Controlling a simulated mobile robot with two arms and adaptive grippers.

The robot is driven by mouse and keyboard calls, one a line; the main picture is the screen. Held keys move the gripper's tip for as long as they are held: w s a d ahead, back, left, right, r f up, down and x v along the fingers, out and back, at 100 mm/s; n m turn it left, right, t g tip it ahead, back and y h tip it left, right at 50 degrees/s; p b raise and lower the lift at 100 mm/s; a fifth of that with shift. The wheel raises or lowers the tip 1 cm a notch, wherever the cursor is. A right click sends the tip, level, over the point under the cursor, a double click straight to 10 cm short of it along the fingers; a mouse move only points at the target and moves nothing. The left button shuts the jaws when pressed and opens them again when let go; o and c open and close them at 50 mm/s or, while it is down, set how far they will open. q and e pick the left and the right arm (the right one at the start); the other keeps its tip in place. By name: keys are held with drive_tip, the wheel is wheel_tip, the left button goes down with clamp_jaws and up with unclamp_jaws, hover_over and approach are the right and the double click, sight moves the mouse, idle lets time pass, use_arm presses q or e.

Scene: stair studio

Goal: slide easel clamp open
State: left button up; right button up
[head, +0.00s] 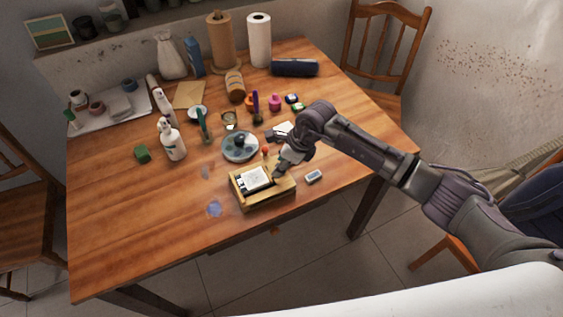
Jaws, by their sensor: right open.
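A small wooden box easel (267,198) lies near the front right part of the table, with a white sheet bearing a dark drawing (256,180) on its top. A dark strip runs along the easel's top beside the sheet; I cannot tell its clamp apart clearly at this size. My right gripper (278,175) is at the easel's upper right, just beside the sheet. It is open, and its fingertips are small and partly hidden by the wrist. I cannot tell whether they touch the easel. My left gripper is not in view.
A grey-blue round palette (240,147) sits just behind the easel, with an orange-red knob close by. A small pale eraser-like block (314,176) lies right of it. Bottles (171,140), jars and paper rolls (259,41) stand farther back.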

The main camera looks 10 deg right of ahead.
clamp_jaws()
drive_tip(key=shift+w+d+f+b, duration=0.15)
drive_tip(key=shift+w+d+b, duration=0.2)
drive_tip(key=shift+d+b, duration=0.4)
drive_tip(key=shift+d, duration=0.1)
drive_tip(key=shift+d+r, duration=0.1)
drive_tip(key=shift+r, duration=0.15)
unclamp_jaws()
